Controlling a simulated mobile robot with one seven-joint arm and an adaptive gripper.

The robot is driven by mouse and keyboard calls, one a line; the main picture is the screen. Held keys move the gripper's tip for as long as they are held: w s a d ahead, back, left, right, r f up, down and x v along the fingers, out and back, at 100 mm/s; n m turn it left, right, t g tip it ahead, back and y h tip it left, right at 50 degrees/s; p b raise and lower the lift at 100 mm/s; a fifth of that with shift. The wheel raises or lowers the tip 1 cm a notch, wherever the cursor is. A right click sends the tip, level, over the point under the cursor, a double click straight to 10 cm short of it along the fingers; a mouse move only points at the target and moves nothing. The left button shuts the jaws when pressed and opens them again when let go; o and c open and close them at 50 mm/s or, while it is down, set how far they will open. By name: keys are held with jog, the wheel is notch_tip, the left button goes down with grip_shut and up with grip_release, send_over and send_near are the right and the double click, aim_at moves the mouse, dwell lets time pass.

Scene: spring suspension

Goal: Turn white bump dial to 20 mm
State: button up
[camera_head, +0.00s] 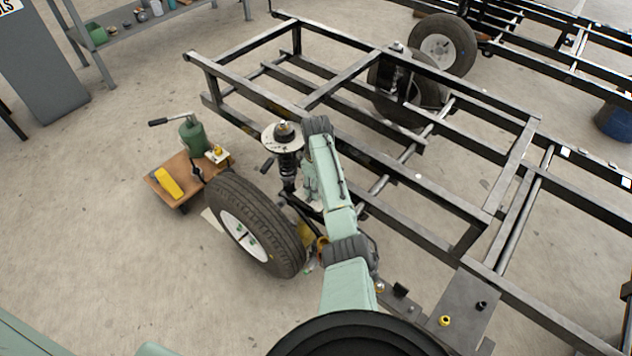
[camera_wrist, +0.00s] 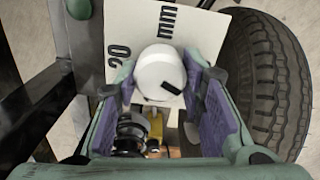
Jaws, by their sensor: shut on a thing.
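The white bump dial (camera_wrist: 158,68) is a round white knob with a short black mark (camera_wrist: 171,88) on its lower right side in the wrist view. Behind it is a white scale plate (camera_wrist: 196,24) printed with "20" at the left and "mm" at the top, both turned sideways. The black mark faces away from the "20". My gripper (camera_wrist: 163,82) has its purple-padded fingers on both sides of the dial and is shut on it. In the head view my arm hides the dial and gripper.
A tyre (camera_wrist: 268,80) stands close on the right of my gripper; the wheel (camera_head: 250,225) also shows in the head view. A spring strut (camera_head: 287,165) and black frame (camera_head: 340,100) surround my arm. A wooden cart (camera_head: 165,196) stands left on open floor.

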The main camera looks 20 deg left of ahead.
jog(key=m+p, duration=0.1)
jog(key=m, duration=0.2)
jog(key=shift+r+m+p, duration=0.1)
jog(key=shift+m+p, duration=0.25)
jog(key=shift+m, duration=0.05)
jog(key=m+p, duration=0.1)
jog(key=m, duration=0.3)
jog(key=shift+m+p, duration=0.3)
jog(key=m+p, duration=0.1)
jog(key=m, duration=0.6)
jog(key=shift+w+d+p, duration=0.1)
jog(key=shift+d+p, duration=0.05)
jog(key=shift+p, duration=0.15)
jog(key=m, duration=0.3)
jog(key=shift+m+p, duration=0.3)
jog(key=shift+m, duration=0.1)
jog(key=m, duration=0.4)
jog(key=shift+d+m, duration=0.15)
jog(key=shift+m, duration=0.15)
jog(key=m, duration=0.3)
jog(key=shift+p, duration=0.4)
jog(key=shift+d+m, duration=0.1)
jog(key=shift+m, duration=2)
